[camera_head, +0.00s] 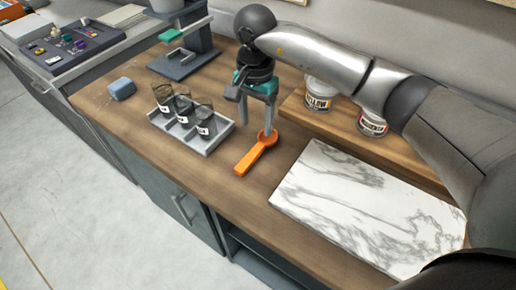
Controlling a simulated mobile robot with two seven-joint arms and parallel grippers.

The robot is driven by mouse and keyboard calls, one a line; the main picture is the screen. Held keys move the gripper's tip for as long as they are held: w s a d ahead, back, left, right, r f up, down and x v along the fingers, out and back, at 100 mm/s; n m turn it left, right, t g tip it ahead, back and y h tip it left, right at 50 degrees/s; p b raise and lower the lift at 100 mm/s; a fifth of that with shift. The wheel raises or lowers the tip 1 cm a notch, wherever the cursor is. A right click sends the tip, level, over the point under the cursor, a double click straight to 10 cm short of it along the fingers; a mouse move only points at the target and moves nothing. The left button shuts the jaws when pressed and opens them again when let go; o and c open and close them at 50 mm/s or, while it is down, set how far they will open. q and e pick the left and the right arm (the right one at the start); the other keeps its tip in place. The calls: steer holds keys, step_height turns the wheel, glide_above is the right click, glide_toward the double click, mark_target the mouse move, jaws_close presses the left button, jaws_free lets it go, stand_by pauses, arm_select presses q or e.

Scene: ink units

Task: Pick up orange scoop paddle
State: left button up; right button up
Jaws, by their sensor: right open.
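The orange scoop paddle (254,156) lies on the wooden counter, left of the marble slab and right of the grey tray. Its handle points to the lower left and its rounded end is at the upper right. My right gripper (257,118) reaches down over the paddle's rounded end from above. Its two fingers are apart and its jaws are open. One fingertip overlaps the rounded end in the picture; I cannot tell whether it touches. My left gripper is not in view.
A grey tray (222,136) with several dark jars stands left of the paddle. A marble slab (330,222) lies to the right. White tubs (319,93) stand on a wooden shelf behind. A blue block (121,88) sits at the left. The counter's front edge is close to the handle.

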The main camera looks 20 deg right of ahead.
mark_target(255, 150)
step_height(255, 150, down, 4)
steer(key=f, duration=0.4)
steer(key=shift+s+a+f, duration=0.1)
steer(key=shift+s+a, duration=0.1)
steer(key=shift+s, duration=0.1)
steer(key=shift+f, duration=0.45)
jaws_close()
